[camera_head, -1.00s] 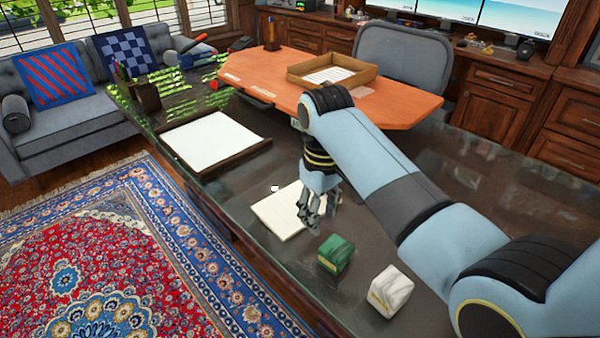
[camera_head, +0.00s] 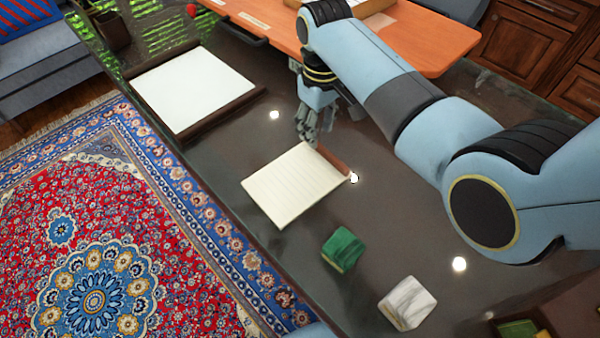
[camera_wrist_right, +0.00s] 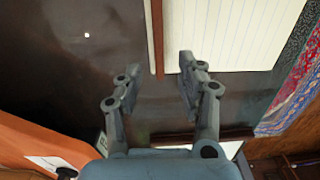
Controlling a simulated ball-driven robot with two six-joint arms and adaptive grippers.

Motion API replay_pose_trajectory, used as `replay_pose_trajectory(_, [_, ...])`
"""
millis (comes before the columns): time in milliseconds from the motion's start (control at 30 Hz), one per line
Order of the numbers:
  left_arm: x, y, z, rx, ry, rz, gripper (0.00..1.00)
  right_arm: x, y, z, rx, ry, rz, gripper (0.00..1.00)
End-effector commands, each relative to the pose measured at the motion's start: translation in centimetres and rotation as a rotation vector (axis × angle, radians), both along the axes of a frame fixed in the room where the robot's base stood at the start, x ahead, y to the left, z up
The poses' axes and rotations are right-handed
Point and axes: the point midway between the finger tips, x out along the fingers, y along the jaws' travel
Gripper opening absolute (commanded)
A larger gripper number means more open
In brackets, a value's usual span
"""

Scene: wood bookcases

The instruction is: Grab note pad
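The note pad (camera_head: 292,188) is a cream lined pad with a brown binding strip along its upper right edge. It lies flat on the dark glossy desk (camera_head: 240,235). My right gripper (camera_head: 308,138) hangs just beyond the pad's far corner in the head view. In the right wrist view the right gripper (camera_wrist_right: 158,72) is open and empty, its fingers apart, with the pad (camera_wrist_right: 225,35) beyond the fingertips and to the right. I cannot tell whether a fingertip touches the pad. My left gripper is not in view.
A white desk blotter (camera_head: 190,90) with dark side rails lies at the upper left. A green block (camera_head: 343,249) and a white marbled block (camera_head: 407,303) stand on the near side. An orange desktop (camera_head: 430,40) lies behind my right arm. Bare desk surrounds the pad.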

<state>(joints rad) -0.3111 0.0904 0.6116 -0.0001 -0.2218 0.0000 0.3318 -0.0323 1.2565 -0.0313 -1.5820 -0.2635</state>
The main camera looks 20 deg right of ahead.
Motion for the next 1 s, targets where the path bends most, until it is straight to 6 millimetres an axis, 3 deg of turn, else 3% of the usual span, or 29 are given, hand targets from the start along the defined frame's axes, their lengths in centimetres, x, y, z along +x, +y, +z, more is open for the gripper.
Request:
replay_pose_trajectory(200, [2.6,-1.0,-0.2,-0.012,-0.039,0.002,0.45,-0.5,-0.3,-3.5,0.001,0.004,0.000,0.38])
replay_pose_trajectory(533, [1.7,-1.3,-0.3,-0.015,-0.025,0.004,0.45,-0.5,-0.3,-4.3,0.001,0.001,0.000,0.38])
replay_pose_trajectory(833, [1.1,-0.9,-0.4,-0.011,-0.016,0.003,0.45,-0.5,-0.3,-4.3,0.001,0.001,0.000,0.00])
replay_pose_trajectory(1000, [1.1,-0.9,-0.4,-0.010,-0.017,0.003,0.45,-0.5,-0.3,-4.3,0.000,0.002,0.000,0.00])
